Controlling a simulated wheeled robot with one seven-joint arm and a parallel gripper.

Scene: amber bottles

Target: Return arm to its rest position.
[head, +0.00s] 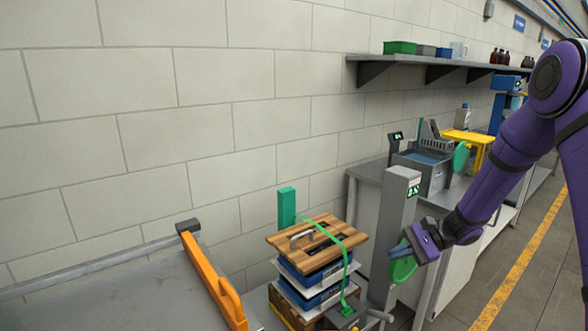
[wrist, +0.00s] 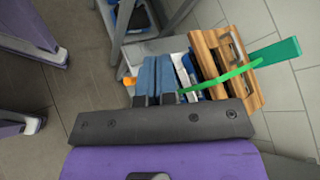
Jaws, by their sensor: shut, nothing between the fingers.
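My purple arm (head: 510,160) reaches in from the right in the head view. My gripper (head: 399,250) is low, beside a grey post with a lit display (head: 398,205), in front of a green rounded piece (head: 403,270). In the wrist view my gripper (wrist: 155,65) shows two blue fingers side by side, shut with nothing between them. A strapped stack with a wooden board on top (head: 318,243) stands left of my gripper. In the wrist view the board (wrist: 222,68) lies to the right of the fingers. I cannot tell whether the fingers touch anything.
A green strap (head: 333,238) crosses the board. An orange bar (head: 213,283) lies along a grey surface (head: 140,295) at left. A bench with a grey bin (head: 425,172) and yellow stand (head: 467,143) is behind. Amber bottles (head: 500,57) stand on the wall shelf (head: 460,62). Floor is open at right.

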